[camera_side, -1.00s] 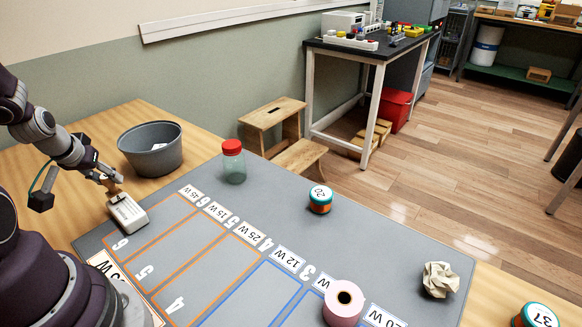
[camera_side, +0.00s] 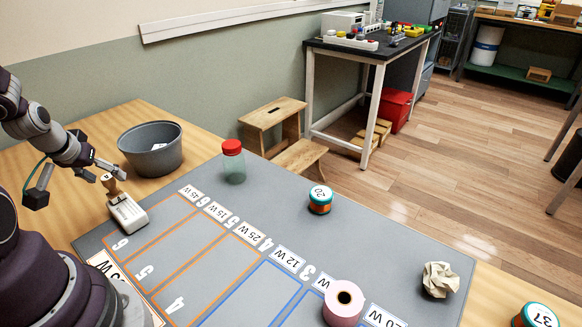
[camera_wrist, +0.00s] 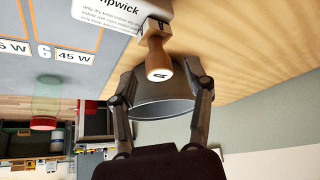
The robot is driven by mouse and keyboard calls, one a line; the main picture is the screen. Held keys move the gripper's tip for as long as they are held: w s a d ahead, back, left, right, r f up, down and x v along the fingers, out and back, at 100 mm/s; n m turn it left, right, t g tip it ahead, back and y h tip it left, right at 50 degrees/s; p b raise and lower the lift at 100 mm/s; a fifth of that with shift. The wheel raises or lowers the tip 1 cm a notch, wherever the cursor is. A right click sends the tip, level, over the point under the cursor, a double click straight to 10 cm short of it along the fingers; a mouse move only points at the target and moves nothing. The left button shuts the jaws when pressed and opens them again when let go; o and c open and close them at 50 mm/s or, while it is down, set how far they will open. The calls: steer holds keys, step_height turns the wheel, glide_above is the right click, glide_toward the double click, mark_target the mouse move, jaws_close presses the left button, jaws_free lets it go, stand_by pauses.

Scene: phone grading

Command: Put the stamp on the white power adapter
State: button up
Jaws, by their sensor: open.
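The white power adapter (camera_side: 128,213) lies at the left edge of the grey mat, near the corner marked 6. The wooden stamp (camera_side: 109,184) stands upright at the adapter's far end, seemingly resting on it. In the wrist view the stamp's round handle (camera_wrist: 158,62) points toward me, and its square base meets the edge of the printed white adapter (camera_wrist: 100,14). My gripper (camera_side: 106,170) is just above and behind the stamp. In the wrist view my gripper (camera_wrist: 163,86) is open, its fingers wide apart on either side, with the handle clear of both.
A grey bin (camera_side: 150,150) with something white inside stands behind the adapter. A red-lidded jar (camera_side: 233,162), a round orange-and-teal container (camera_side: 320,199), a pink roll (camera_side: 343,304) and crumpled paper (camera_side: 440,279) stand on the mat (camera_side: 270,185). The marked lanes are empty where visible.

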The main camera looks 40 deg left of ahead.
steer(key=v, duration=1.1)
steer(key=w+d+r+m+h, duration=0.1)
steer(key=d+m, duration=0.2)
steer(key=d, duration=0.3)
steer(key=w+d+r+m+t+h, duration=0.1)
steer(key=w+d+m, duration=0.1)
steer(key=d, duration=0.4)
steer(key=w+d+r+m+h, duration=0.1)
steer(key=w+d+m+h, duration=0.1)
steer(key=d, duration=0.3)
steer(key=shift+d+r+m, duration=0.35)
steer(key=shift+d+m, duration=0.05)
steer(key=shift+m, duration=0.5)
